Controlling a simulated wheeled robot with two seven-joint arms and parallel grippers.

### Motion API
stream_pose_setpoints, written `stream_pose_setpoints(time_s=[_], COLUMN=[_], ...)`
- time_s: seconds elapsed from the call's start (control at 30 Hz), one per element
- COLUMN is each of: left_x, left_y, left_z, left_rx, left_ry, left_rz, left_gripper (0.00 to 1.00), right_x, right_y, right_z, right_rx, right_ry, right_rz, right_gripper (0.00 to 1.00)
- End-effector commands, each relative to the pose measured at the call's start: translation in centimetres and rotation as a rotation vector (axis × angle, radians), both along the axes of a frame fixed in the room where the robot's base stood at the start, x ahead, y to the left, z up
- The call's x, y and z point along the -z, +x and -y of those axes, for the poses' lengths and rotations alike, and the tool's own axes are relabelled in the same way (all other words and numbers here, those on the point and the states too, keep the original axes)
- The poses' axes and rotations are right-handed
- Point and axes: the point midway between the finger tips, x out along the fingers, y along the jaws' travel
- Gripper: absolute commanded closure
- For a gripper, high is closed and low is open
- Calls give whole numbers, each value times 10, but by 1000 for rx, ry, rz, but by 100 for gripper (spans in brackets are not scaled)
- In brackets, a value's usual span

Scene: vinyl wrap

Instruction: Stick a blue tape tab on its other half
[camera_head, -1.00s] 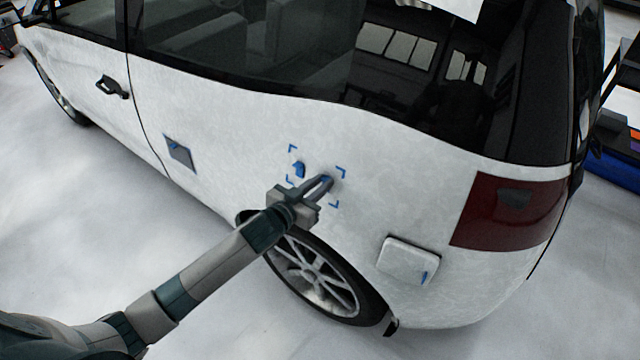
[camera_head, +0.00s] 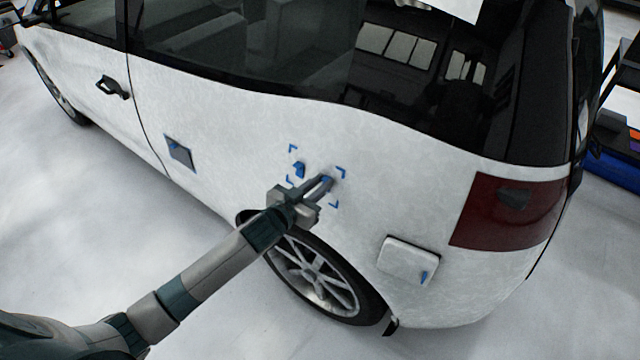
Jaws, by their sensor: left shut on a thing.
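A blue tape half (camera_head: 299,170) sits on the white side panel of the car (camera_head: 240,140), inside four blue corner marks (camera_head: 340,173). My left gripper (camera_head: 327,182) reaches in from the lower left, its tips at the panel just right of that half. It is shut on a small blue tape tab (camera_head: 326,179), mostly hidden between the fingers. I cannot tell whether the tab touches the panel. My right gripper is not in view.
A white pad with a blue mark (camera_head: 408,260) is below right, near the tail light (camera_head: 508,212). The rear wheel (camera_head: 318,275) is below my gripper.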

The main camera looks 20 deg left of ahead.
Motion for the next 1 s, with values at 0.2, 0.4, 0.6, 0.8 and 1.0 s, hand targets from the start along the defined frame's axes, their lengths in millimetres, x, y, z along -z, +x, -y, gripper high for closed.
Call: stream_pose_setpoints(time_s=[0.2, 0.4, 0.6, 0.8, 1.0], left_x=[-1, -1, -1, 0, 0], left_y=[0, 1, 0, 0, -5], left_z=[0, 0, 0, 0, -2], left_rx=[0, 0, 0, 0, 0], left_ry=[0, -1, 0, 0, 0], left_rz=[1, 2, 1, 1, 0], left_gripper=[100, 100, 61, 61, 61], right_x=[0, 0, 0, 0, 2], right_y=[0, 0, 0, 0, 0], right_z=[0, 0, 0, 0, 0], right_rx=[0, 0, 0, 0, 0], right_ry=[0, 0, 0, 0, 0], right_rz=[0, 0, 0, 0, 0], right_gripper=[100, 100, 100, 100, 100])
